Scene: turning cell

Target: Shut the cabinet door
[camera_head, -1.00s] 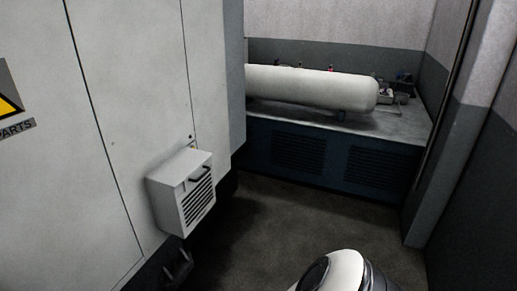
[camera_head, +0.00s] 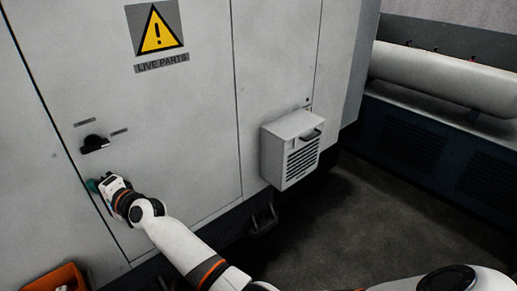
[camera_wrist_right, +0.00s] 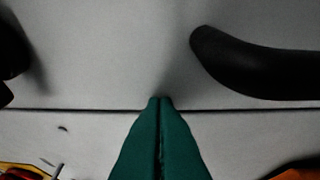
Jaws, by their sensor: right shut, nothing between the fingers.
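The cabinet door (camera_head: 185,110) is a large light grey panel with a yellow warning sign and "LIVE PARTS" label in the head view. It looks about flush with the panel beside it; I cannot tell if it is latched. A black handle (camera_head: 94,143) sits near its left edge. My right gripper (camera_head: 93,186) is at that left edge, below the handle. In the right wrist view its green fingers (camera_wrist_right: 160,100) are shut and empty, their tips at the dark seam. Contact with the door is not clear. My left gripper is not in view.
A grey vented box (camera_head: 291,148) sticks out of the cabinet to the right of the door. An orange bin (camera_head: 58,280) stands at lower left. A white tank (camera_head: 450,75) lies on a dark base at the back right. The floor (camera_head: 350,225) between is clear.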

